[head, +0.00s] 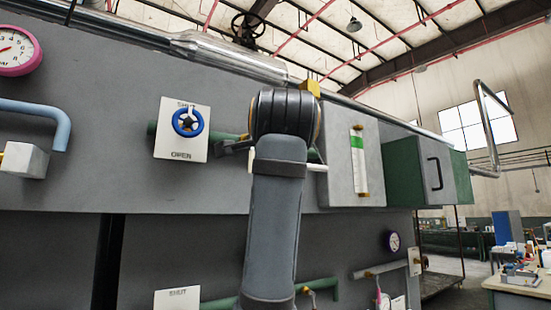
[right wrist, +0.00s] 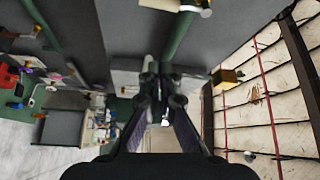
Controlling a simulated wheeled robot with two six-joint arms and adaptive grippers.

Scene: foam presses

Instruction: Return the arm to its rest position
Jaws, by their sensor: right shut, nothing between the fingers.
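My right arm (head: 275,205) rises from the bottom middle of the head view, in front of the grey machine panel (head: 85,180). Its dark wrist end covers part of a green pipe and the panel behind it. In the right wrist view my right gripper (right wrist: 163,82) has its dark fingers together with nothing between them. A grey box shows beyond the fingertips; I cannot tell the distance. In the head view the fingers are mostly hidden behind the wrist. My left gripper is in neither view.
A blue valve wheel (head: 188,121) on a white SHUT/OPEN plate (head: 181,152) is left of the arm. A grey box with a green-marked gauge (head: 358,160) is close to its right. A pale blue bent pipe (head: 60,125) juts out at far left. A cluttered workbench (head: 518,283) stands at far right.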

